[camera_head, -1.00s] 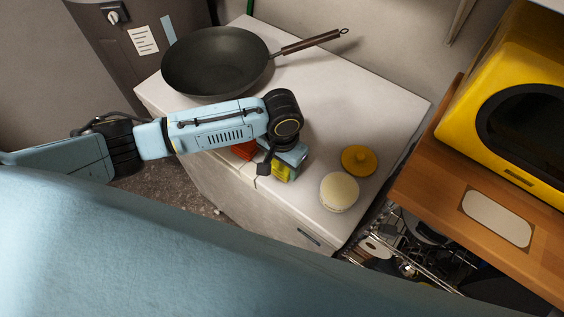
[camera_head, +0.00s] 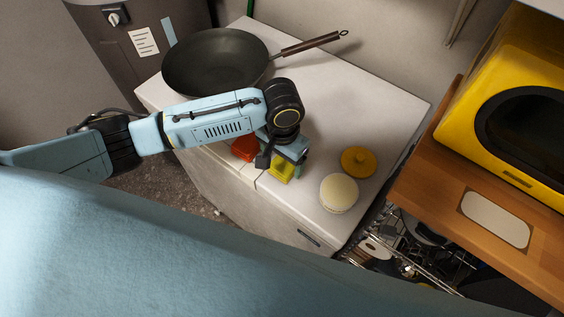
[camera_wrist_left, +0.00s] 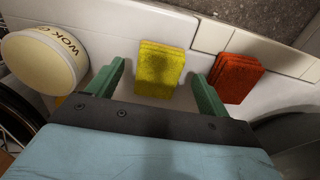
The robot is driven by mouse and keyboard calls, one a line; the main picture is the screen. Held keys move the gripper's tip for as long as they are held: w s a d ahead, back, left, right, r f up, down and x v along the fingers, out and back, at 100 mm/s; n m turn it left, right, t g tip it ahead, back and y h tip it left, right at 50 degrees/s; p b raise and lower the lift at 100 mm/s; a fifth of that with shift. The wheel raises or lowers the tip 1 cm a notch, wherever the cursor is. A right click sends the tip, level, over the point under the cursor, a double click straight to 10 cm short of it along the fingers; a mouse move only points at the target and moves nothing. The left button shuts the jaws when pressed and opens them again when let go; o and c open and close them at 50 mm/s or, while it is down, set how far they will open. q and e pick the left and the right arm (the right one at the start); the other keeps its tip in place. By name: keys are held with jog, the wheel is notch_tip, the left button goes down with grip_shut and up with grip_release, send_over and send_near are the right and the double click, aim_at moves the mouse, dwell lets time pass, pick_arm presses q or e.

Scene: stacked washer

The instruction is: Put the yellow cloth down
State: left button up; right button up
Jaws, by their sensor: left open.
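The yellow cloth (camera_head: 282,168) lies on the white countertop near its front edge, partly hidden under my left gripper in the head view. In the left wrist view the yellow cloth (camera_wrist_left: 160,68) lies between and beyond the green fingers, folded and apart from both. My left gripper (camera_wrist_left: 158,84) is open and empty; in the head view the left gripper (camera_head: 283,168) points down just over the cloth. A red-orange cloth (camera_head: 244,149) lies to the left of it; it also shows in the left wrist view (camera_wrist_left: 234,78). My right gripper is not in view.
A cream-lidded jar (camera_head: 339,192) and a yellow lid (camera_head: 358,160) stand to the right of the cloth. A dark wok (camera_head: 215,62) sits at the back left. A yellow microwave (camera_head: 510,110) stands on a wooden surface at right. The counter's middle right is clear.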

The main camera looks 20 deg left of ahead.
aim_at(282, 166)
pick_arm(q)
notch_tip(282, 166, up, 9)
jog(key=shift+p, duration=0.4)
